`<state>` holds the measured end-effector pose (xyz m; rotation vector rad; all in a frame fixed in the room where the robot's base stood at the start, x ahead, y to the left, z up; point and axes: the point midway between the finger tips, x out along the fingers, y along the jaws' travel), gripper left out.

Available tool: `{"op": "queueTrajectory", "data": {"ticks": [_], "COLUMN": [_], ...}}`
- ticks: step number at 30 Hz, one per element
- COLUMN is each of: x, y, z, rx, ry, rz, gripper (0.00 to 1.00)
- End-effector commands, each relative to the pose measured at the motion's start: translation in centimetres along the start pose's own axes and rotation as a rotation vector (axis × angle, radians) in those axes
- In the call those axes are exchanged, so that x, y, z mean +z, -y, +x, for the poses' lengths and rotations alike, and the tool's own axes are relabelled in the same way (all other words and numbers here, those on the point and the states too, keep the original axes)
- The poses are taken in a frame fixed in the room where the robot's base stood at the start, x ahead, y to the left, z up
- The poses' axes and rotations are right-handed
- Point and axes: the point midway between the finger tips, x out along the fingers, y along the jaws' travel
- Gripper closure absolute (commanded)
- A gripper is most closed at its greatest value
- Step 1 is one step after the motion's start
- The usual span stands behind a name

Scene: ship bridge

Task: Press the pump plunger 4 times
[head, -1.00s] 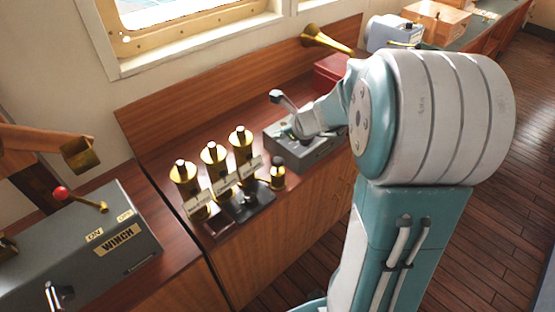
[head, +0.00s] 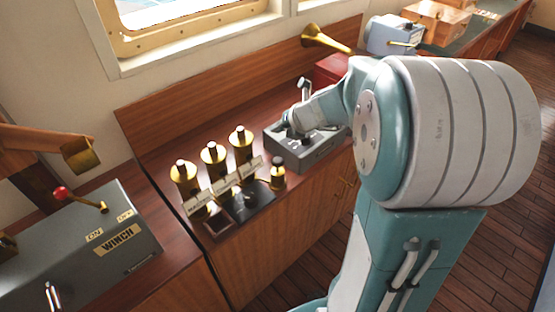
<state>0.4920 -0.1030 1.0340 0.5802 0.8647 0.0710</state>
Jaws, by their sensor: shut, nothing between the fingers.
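Three brass cylinders (head: 214,168) with light-tipped knobs stand in a row on the wooden counter, a label in front of each. A smaller dark-topped brass piece (head: 277,173) stands to their right. I cannot tell for sure which part is the pump plunger. A grey box (head: 290,153) sits right of the cylinders. A grey upright lever-like piece (head: 304,88) shows above it. My arm reaches over the box, and my gripper (head: 299,122) is at its top, shut and empty. The fingertips are small and partly hidden, so I cannot tell whether they touch it.
A grey winch box (head: 125,265) with a red-knobbed lever stands at the left. A black tray (head: 252,201) lies before the cylinders. A brass horn (head: 325,40), a red box (head: 332,66) and a blue-grey box (head: 392,33) stand behind the arm. The wooden floor (head: 490,225) at right is clear.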

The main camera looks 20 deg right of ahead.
Motion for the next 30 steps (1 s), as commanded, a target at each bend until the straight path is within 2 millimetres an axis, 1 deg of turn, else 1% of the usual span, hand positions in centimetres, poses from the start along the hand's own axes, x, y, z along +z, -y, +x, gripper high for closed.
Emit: {"op": "queueTrajectory", "data": {"ticks": [7,10,24,30], "x": [-0.1,-0.4,-3.4,-4.2], "y": [0.1,0.4,3.4,4.2], "z": [0.1,0.5,4.6,5.8], "rx": [0.000,0.000,-0.001,0.000], "ry": [-0.001,-0.003,-0.004,-0.002], "rz": [-0.002,0.000,0.001,-0.001], "gripper": [1.00,1.00,1.00,1.00]}}
